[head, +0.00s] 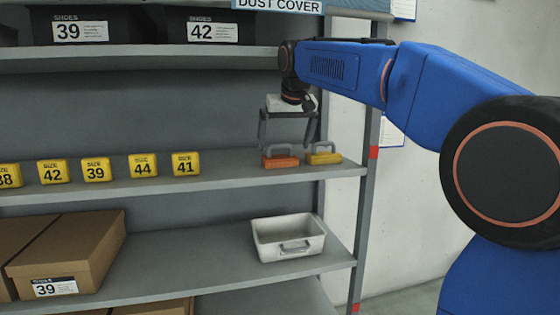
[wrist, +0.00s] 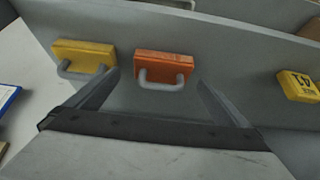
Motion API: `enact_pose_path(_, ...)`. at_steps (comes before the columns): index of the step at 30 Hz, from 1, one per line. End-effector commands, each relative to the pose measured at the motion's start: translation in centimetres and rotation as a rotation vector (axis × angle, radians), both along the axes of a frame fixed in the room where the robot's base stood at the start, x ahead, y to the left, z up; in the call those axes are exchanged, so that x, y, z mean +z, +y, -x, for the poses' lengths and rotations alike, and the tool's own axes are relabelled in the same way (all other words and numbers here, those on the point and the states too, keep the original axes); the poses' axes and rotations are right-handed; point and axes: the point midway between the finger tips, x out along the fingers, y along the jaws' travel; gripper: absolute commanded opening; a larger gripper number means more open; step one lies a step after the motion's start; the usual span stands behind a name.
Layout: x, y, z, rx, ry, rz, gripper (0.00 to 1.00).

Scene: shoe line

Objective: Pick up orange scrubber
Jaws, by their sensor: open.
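The orange scrubber (head: 281,161) is a flat orange block with a grey handle, lying on the middle shelf near its right end. It also shows in the wrist view (wrist: 164,64), at upper centre with its handle toward me. My gripper (head: 289,145) points down over the orange scrubber, its fingers apart. In the wrist view my gripper (wrist: 155,82) is open, with the orange scrubber between the finger lines and a little beyond them. Nothing is held. Whether the fingertips touch the scrubber or shelf cannot be told.
A yellow scrubber (head: 324,158) lies just right of the orange one; in the wrist view it is at left (wrist: 84,56). Several yellow size blocks (head: 186,164) stand left on the shelf (head: 228,170). A rack post (head: 371,160) stands at right. A white bin (head: 289,238) is below.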

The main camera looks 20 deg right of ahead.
Motion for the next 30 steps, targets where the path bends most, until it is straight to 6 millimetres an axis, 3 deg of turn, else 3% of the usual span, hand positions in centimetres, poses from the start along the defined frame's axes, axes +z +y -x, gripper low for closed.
enact_pose_path(15,-4.2,0.4,-2.9,0.000,0.001,0.000,1.00)
enact_pose_path(22,-4.3,0.4,-3.0,0.000,0.000,0.000,1.00)
enact_pose_path(27,-4.3,0.4,-3.0,0.000,0.000,0.000,0.63)
enact_pose_path(30,-4.3,0.4,-3.0,0.000,0.000,0.000,0.63)
